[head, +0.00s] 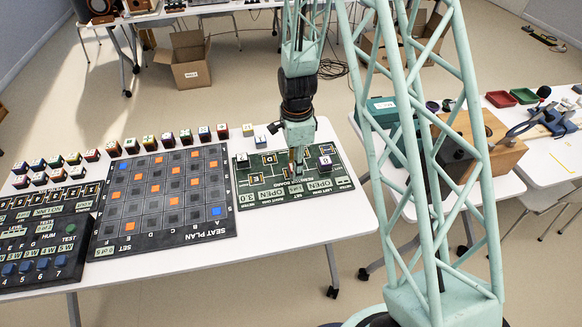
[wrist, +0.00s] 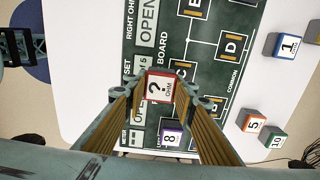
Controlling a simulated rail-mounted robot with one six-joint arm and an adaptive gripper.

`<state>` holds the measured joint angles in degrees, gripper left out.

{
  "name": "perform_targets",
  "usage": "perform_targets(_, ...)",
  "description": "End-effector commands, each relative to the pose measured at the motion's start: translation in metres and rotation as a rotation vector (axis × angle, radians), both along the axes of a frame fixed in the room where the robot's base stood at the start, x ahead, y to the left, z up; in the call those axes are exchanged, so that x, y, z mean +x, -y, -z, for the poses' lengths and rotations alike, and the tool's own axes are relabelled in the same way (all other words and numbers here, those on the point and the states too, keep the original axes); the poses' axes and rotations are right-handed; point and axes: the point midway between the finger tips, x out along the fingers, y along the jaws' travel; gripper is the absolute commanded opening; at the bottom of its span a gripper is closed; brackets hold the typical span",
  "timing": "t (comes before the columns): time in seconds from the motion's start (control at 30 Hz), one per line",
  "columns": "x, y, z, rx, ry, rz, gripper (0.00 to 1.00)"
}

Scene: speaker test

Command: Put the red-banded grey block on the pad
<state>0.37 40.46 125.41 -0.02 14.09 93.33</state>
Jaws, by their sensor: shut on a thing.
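A block with a red band and a white top marked "? OHM" (wrist: 160,87) sits between my fingertips in the wrist view. My gripper (wrist: 160,90) is shut on it, one finger on each side. In the head view my gripper (head: 296,168) points down over the middle of the green board (head: 288,190), and the held block is not clear there. The board carries lettered squares joined by white lines, among them D (wrist: 231,45). I cannot tell which spot is the pad. The gap between block and board cannot be judged.
A purple-banded block marked 8 (wrist: 170,135) is close to my fingers. Blocks marked 1 (wrist: 288,46), 5 (wrist: 250,121) and 10 (wrist: 271,138) stand beyond the board's edge. A seat plan board (head: 165,195) lies left on the white table (head: 300,240).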

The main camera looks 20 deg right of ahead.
Motion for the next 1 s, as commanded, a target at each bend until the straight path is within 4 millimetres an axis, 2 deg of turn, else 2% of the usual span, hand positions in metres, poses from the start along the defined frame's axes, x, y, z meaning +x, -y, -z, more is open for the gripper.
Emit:
perform_targets(0.13,0.023,-0.002,0.003,0.0,0.001,0.0,0.14)
perform_targets(0.3,0.039,-0.004,0.004,0.0,0.0,0.0,0.14)
perform_targets(0.77,0.042,-0.004,0.005,0.0,-0.001,0.0,0.14)
perform_targets(1.0,0.041,-0.004,0.022,0.0,-0.003,0.0,0.14)
